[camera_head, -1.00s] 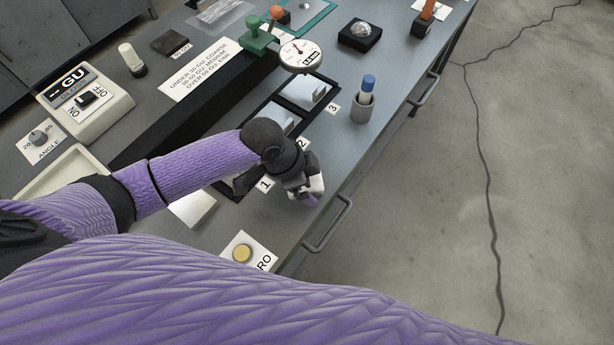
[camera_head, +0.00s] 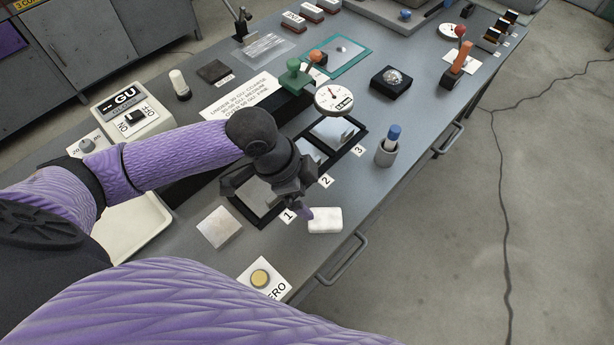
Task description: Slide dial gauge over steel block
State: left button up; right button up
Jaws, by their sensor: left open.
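Pale steel blocks sit in the rack, one near label 3 (camera_head: 334,130) and one near label 1 (camera_head: 256,196), partly hidden by my arm. A flat silvery plate (camera_head: 219,227) lies left of label 1. My left gripper (camera_head: 292,205) is open over the rack's near end, its purple tip close to a white rounded block (camera_head: 325,220); contact is unclear. My right gripper is not in view.
A grey cup with a blue-capped item (camera_head: 387,146) stands near the front edge. A black holder with a clear dome (camera_head: 390,81) is behind it. A gauge box (camera_head: 132,110) stands left. A second dial (camera_head: 452,31) is at far right. Drawer handles (camera_head: 343,258) project from the bench front.

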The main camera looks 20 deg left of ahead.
aim_at(336, 101)
jog(key=i+l+u, duration=0.25)
jog(key=i+l, duration=0.35)
jog(key=i, duration=0.2)
